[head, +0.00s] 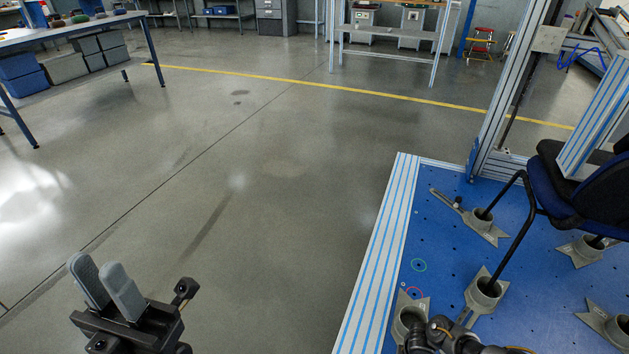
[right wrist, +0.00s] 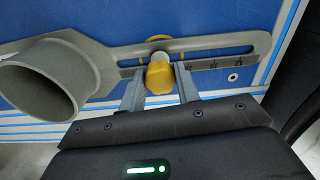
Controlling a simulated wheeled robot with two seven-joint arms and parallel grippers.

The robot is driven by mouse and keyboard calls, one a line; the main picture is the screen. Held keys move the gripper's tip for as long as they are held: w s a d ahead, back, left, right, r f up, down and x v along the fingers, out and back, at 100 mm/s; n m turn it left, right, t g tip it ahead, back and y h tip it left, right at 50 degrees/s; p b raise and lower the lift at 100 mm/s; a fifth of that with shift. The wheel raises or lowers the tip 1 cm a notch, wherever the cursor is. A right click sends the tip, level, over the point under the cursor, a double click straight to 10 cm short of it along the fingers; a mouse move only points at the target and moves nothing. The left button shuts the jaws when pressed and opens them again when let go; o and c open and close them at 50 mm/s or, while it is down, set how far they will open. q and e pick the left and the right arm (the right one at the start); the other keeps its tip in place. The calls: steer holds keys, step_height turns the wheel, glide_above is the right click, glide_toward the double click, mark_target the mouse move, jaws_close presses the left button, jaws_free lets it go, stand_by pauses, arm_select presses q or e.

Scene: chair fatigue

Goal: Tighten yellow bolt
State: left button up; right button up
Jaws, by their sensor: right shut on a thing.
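The yellow bolt (right wrist: 160,76) stands in the long slot of a grey bracket (right wrist: 215,46) in the right wrist view. The two fingers of my right gripper (right wrist: 160,90) are on either side of the bolt's head and shut on it. A yellow ring shows on the blue plate (right wrist: 180,20) behind the bolt. The bracket's round cup (right wrist: 38,85) is at left. In the head view, my right arm is at the bottom edge by the front brackets; the yellow bolt cannot be made out there. My left gripper (head: 105,283) is empty, its fingers slightly apart, over bare floor.
A blue chair (head: 585,190) stands on the platform, its black legs in grey cups such as this one (head: 484,292). A metal post (head: 510,85) rises at the platform's back edge. A workbench (head: 75,30) is at far left. The floor between is clear.

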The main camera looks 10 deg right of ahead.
steer(key=o, duration=1)
steer(key=shift+f+n+b, duration=0.1)
steer(key=shift+n+b, duration=0.3)
steer(key=shift+n, duration=1.6)
steer(key=shift+n+b, duration=0.45)
steer(key=shift+n, duration=0.25)
steer(key=shift+n+b, duration=0.3)
steer(key=shift+n, duration=0.9)
